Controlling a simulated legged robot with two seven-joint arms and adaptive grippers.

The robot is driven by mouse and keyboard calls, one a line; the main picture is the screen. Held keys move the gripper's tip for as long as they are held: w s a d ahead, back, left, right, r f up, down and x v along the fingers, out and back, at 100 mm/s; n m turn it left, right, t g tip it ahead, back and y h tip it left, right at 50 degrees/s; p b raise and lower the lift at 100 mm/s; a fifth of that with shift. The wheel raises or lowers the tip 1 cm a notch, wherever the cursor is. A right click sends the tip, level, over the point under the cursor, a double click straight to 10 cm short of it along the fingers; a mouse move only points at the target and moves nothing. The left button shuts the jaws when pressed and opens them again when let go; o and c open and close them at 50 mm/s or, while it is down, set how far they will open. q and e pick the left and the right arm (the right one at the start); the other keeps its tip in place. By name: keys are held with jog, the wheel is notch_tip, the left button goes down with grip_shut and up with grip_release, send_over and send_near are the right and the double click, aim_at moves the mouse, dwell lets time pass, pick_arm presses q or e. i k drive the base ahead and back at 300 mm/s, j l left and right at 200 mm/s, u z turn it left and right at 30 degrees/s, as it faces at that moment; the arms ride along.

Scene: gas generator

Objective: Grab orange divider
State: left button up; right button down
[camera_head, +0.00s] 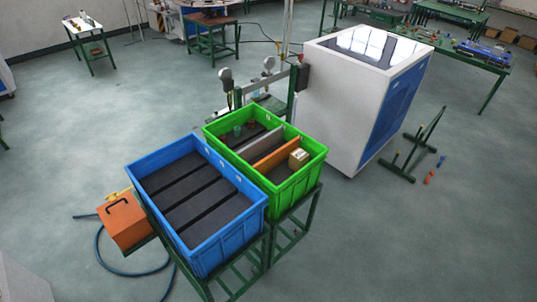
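The orange divider (275,153) stands upright inside the green crate (312,166). A grey divider (252,142) stands beside it on the left, roughly parallel and apart from it. A small tan box (298,157) lies in the green crate to the right of the orange divider. Several small dark or reddish items lie in the crate's far left compartment, too small to make out. Neither of my grippers is in view.
A blue crate (262,206) with dark strips on its floor stands directly left of the green crate, both on green stands. An orange box with a handle (123,222) and a blue hose (99,256) are at the left. A large white cabinet (345,95) stands behind. Floor at right is mostly clear.

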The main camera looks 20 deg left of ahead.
aim_at(265, 166)
jog(key=i+l+u, duration=0.15)
jog(key=i+l, duration=0.15)
jog(key=i+l+u, duration=0.15)
jog(key=i+l, duration=0.15)
jog(key=i+l+u, duration=0.15)
jog(key=i+l, duration=0.15)
jog(key=l, duration=0.2)
jog(key=i+l+u, duration=0.15)
jog(key=l, duration=0.3)
jog(key=i, duration=0.1)
